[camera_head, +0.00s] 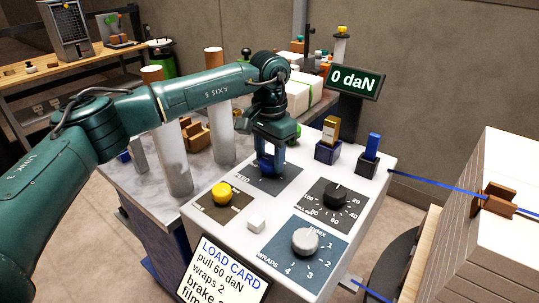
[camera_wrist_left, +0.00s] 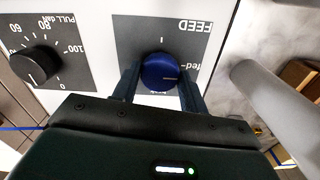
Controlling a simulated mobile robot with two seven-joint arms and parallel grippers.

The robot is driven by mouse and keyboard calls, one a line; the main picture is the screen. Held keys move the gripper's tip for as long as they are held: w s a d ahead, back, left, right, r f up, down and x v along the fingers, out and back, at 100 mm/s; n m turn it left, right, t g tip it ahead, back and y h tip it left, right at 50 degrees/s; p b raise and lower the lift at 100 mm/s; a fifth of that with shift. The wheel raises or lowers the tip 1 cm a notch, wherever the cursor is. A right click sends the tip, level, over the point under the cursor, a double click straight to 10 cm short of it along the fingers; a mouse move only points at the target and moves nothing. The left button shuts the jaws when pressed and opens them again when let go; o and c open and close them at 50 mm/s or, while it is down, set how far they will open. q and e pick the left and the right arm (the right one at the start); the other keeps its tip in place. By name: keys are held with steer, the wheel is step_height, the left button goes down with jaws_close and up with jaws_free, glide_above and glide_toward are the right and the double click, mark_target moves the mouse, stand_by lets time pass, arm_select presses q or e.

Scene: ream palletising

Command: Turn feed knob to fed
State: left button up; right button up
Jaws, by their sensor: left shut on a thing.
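The blue feed knob (camera_wrist_left: 158,72) sits on a dark panel marked FEED (camera_wrist_left: 196,25), which shows upside down in the left wrist view. A light line on the knob points right in that view, toward print reading "fed". My left gripper (camera_wrist_left: 158,84) is shut on the knob, one finger on each side. In the head view my left gripper (camera_head: 268,167) reaches down onto the feed panel (camera_head: 283,184) at the back left of the white console, mostly hiding the knob. My right gripper is not in view.
A display (camera_head: 355,81) reads 0 daN. Grey posts (camera_head: 220,135) stand left of the console. A strapped stack (camera_head: 500,215) is at right.

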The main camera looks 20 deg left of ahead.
mark_target(270, 160)
arm_select(q)
steer(key=shift+r, duration=0.15)
steer(key=o, duration=1)
step_height(270, 160, up, 13)
stand_by(0.4)
